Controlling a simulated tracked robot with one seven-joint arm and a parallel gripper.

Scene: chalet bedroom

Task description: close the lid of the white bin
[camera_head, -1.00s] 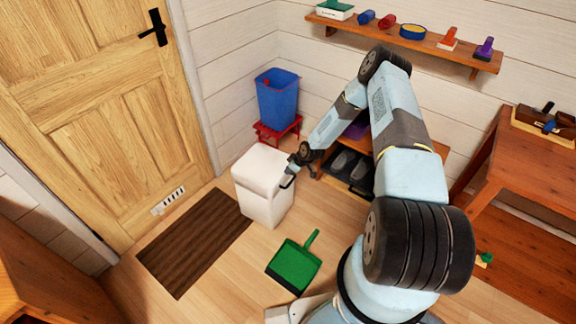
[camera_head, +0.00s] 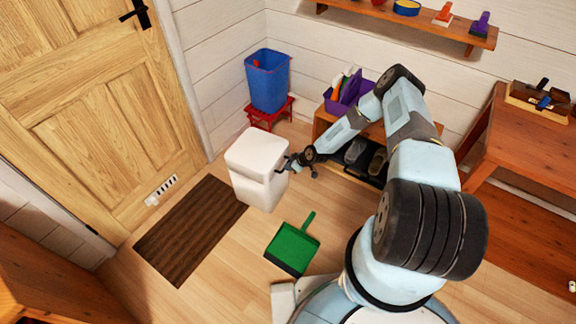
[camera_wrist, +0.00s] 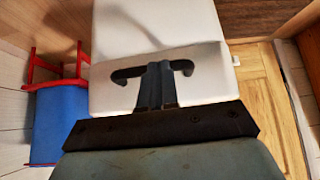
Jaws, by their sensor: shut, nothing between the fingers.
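The white bin (camera_head: 258,185) stands upright on the floor beside the brown mat. Its lid (camera_head: 257,149) looks flat and down on top in the head view; I see no opening into the bin. My gripper (camera_head: 281,169) is at the right side of the bin, close to the edge of the lid; I cannot tell whether it touches. In the wrist view my gripper (camera_wrist: 154,72) shows shut and empty, in front of the bin's white surface (camera_wrist: 155,25). The fingers hide part of that surface.
A blue bucket (camera_head: 267,82) on a red stool (camera_head: 258,116) stands behind the bin. A green dustpan (camera_head: 292,248) lies on the floor in front. A low shelf (camera_head: 325,122) with shoes and a purple caddy (camera_head: 345,95) is on the right. The brown mat (camera_head: 190,230) lies left.

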